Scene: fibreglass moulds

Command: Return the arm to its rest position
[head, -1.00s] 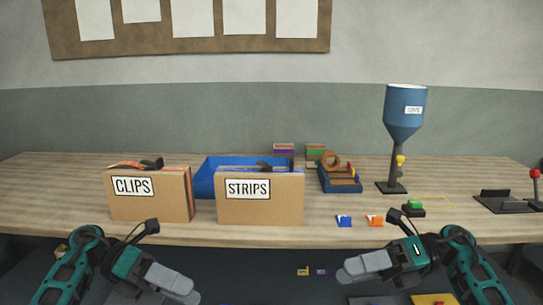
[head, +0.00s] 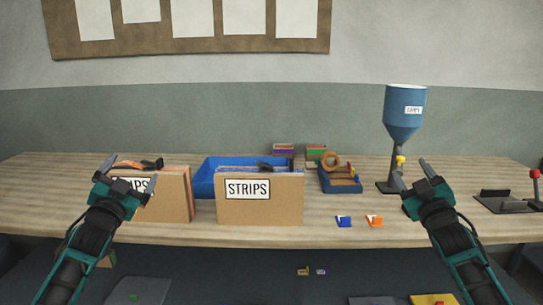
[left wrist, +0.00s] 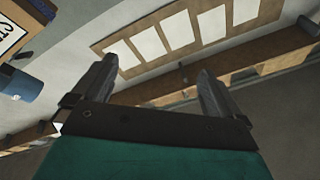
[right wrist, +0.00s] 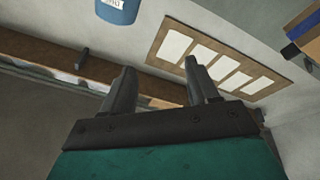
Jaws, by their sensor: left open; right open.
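My left gripper (head: 134,176) is open and empty, raised with its fingers pointing up in front of the CLIPS box (head: 175,200), covering part of its label. In the left wrist view its two fingers (left wrist: 150,90) stand apart with nothing between them. My right gripper (head: 408,180) is open and empty, raised in front of the table near the base of the blue hopper (head: 404,115). In the right wrist view its fingers (right wrist: 160,85) are apart with nothing between them. Both arms come up from the lower corners of the head view.
The STRIPS box (head: 260,210) and a blue bin (head: 205,178) stand on the wooden table (head: 60,190). A blue clip (head: 344,221) and an orange clip (head: 374,221) lie near the front edge. A tape dispenser (head: 340,183) stands further back. The table's far left is clear.

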